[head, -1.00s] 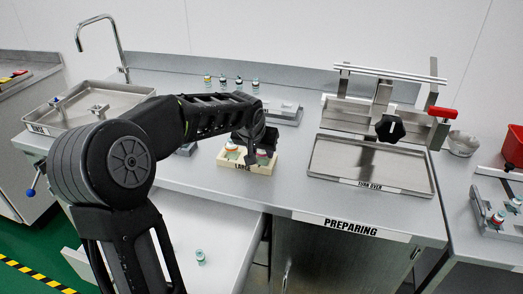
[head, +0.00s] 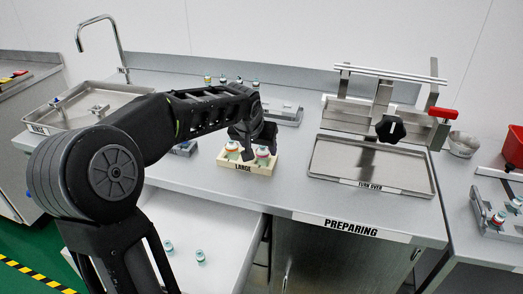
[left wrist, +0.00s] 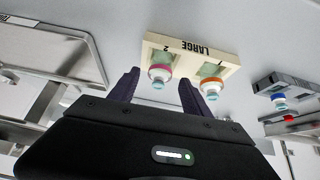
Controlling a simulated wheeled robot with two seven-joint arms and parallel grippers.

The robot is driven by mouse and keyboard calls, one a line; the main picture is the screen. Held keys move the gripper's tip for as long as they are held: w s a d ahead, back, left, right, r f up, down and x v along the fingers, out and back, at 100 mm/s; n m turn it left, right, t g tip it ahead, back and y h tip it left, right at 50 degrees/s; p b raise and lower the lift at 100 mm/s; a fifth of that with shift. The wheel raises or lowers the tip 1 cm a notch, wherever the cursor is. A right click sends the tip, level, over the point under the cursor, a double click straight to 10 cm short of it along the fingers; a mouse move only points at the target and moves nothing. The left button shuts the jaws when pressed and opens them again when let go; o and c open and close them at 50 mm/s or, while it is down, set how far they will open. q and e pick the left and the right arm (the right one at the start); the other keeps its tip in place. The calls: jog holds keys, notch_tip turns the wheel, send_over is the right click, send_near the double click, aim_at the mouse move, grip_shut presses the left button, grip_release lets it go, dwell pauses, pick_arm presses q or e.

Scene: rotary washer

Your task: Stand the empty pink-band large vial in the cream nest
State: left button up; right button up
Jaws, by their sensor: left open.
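The cream nest (head: 247,169), marked LARGE, lies on the steel bench; it also shows in the left wrist view (left wrist: 193,46). The pink-band large vial (left wrist: 160,73) stands upright in the nest's compartment 2, at the right end of the nest in the head view (head: 262,156). An orange-band vial (left wrist: 212,86) stands in compartment 1; it shows at the left in the head view (head: 232,150). My left gripper (left wrist: 158,82) is open, its fingers apart on either side of the pink-band vial in the wrist picture, above and behind the nest. My right gripper is not in view.
Several small vials (head: 223,80) stand at the back of the bench. The TURN OVER tray (head: 372,165) is to the right and the RINSE sink (head: 75,116) to the left. Two vials (head: 200,256) stand in the open white drawer below. Bench between nest and tray is clear.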

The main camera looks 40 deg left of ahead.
pick_arm(q)
jog(key=v, duration=0.9)
jog(key=shift+f, duration=0.1)
